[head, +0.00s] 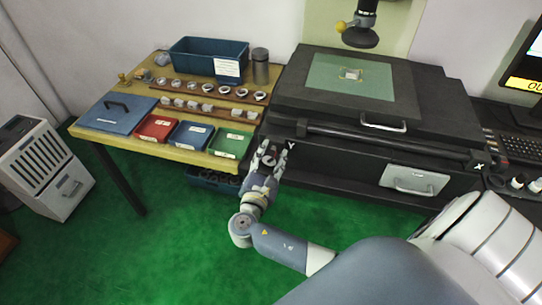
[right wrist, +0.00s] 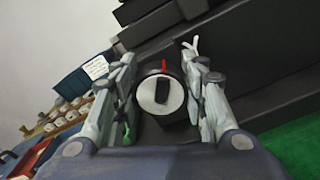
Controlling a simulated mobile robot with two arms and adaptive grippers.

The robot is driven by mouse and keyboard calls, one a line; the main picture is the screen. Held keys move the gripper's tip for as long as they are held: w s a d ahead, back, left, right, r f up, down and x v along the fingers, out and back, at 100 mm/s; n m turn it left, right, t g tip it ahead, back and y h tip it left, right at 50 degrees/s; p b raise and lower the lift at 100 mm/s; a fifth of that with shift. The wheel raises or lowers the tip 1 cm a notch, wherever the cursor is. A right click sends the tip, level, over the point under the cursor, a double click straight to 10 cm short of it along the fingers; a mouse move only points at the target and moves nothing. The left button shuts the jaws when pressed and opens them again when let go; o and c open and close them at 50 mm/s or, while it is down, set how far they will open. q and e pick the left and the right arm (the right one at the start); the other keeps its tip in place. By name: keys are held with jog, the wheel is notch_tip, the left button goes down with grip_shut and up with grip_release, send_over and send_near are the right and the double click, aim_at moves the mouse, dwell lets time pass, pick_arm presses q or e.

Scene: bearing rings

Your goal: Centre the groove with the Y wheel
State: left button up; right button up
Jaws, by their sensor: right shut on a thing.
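The Y wheel (right wrist: 162,95) has a pale round face with a dark crank grip and a red mark at its top edge in the right wrist view. My right gripper (right wrist: 160,92) is shut on it, one finger on either side. In the head view my right gripper (head: 268,152) is at the left front of the black measuring machine (head: 430,100), beside the letter Y; the fingers largely hide the wheel there. A small pale workpiece (head: 351,74) lies on the green stage plate (head: 325,85); its groove is too small to make out. My left gripper is not in view.
A wooden table (head: 180,150) to the left bears a blue bin (head: 205,58), several rings and red, blue and green trays (head: 230,142). A probe head (head: 360,35) hangs above the stage. A partly visible monitor (head: 525,75) shows an orange banner starting "OU".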

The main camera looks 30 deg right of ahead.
jog(key=o, duration=1.1)
jog(key=shift+a, duration=0.1)
jog(key=v, duration=1.2)
